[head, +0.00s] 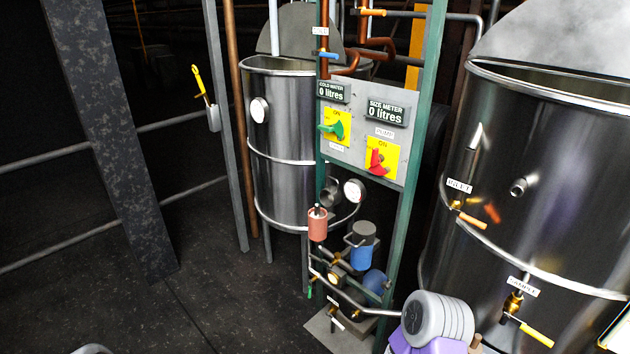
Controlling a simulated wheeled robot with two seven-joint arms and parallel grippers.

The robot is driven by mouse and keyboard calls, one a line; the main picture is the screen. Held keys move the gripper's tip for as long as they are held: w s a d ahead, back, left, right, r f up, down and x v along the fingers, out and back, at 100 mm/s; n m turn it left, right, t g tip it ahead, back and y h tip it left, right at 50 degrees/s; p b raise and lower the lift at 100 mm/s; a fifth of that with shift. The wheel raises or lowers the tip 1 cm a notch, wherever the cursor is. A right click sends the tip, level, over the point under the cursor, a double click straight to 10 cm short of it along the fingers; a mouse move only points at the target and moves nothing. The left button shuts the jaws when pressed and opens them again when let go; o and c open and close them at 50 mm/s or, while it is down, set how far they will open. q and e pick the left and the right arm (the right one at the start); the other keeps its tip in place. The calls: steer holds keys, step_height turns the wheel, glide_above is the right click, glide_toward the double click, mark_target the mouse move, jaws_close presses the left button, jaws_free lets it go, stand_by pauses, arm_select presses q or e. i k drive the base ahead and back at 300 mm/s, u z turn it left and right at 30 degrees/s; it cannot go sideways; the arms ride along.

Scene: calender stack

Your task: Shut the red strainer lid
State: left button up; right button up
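The red strainer (318,227) is a small salmon-red cylinder on the pipework at the foot of the green-framed panel. A dark knob or stem stands up at its top. It is too small to tell whether its lid is open or shut. Neither gripper shows in the head view. A small pale curved piece shows at the bottom left edge.
A blue canister with a grey top (362,247) stands just right of the red strainer, among pipes and valves. The panel (352,143) above carries green and red switches. Steel tanks stand behind (285,130) and right (560,180). A dark slanted post (110,140) stands left; floor between is clear.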

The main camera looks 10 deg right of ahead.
mark_target(331, 192)
steer(key=u, duration=0.55)
steer(key=i, duration=1.45)
steer(key=z, duration=0.65)
